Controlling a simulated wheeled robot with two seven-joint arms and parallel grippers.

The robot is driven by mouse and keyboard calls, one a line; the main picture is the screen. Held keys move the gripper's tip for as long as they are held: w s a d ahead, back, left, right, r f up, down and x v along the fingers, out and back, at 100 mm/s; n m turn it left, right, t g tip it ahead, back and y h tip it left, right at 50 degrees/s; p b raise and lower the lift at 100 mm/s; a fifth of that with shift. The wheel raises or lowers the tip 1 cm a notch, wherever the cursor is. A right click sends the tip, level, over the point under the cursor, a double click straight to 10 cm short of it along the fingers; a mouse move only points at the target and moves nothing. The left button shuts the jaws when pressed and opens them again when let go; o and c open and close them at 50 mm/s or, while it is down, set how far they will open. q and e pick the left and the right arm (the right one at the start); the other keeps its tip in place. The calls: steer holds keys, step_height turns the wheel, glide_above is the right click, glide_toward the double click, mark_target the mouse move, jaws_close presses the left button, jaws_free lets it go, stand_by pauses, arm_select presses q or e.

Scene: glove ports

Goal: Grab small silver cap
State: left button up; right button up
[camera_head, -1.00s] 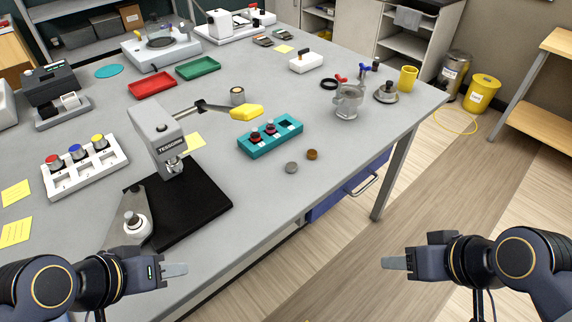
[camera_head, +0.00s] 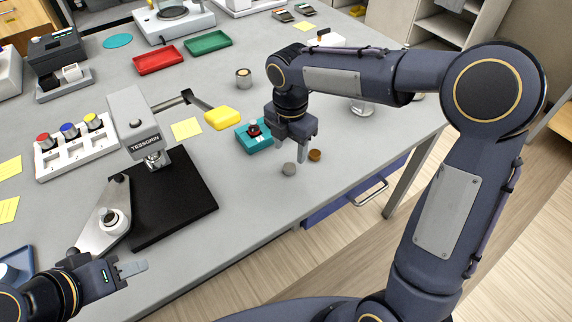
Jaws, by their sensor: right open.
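The small silver cap (camera_head: 289,169) lies on the grey table near its front edge, just left of a small brown cap (camera_head: 315,155). My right gripper (camera_head: 302,153) points down over the table, open, with its fingertips close above and beside the silver cap. I cannot tell the exact gap between the fingers and the cap. My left gripper (camera_head: 133,268) is at the lower left, away from the caps; its jaw opening does not show clearly.
A teal block (camera_head: 252,142) with dark-red pieces stands behind my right gripper, partly hidden by it. A yellow-tipped arm (camera_head: 222,118) and a press on a black base (camera_head: 165,205) stand to the left. A blue drawer (camera_head: 335,206) hangs below the table edge.

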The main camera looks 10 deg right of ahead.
mark_target(290, 167)
step_height(290, 167, down, 6)
steer(key=shift+s+r, duration=0.1)
steer(key=shift+r, duration=0.05)
steer(key=c, duration=1)
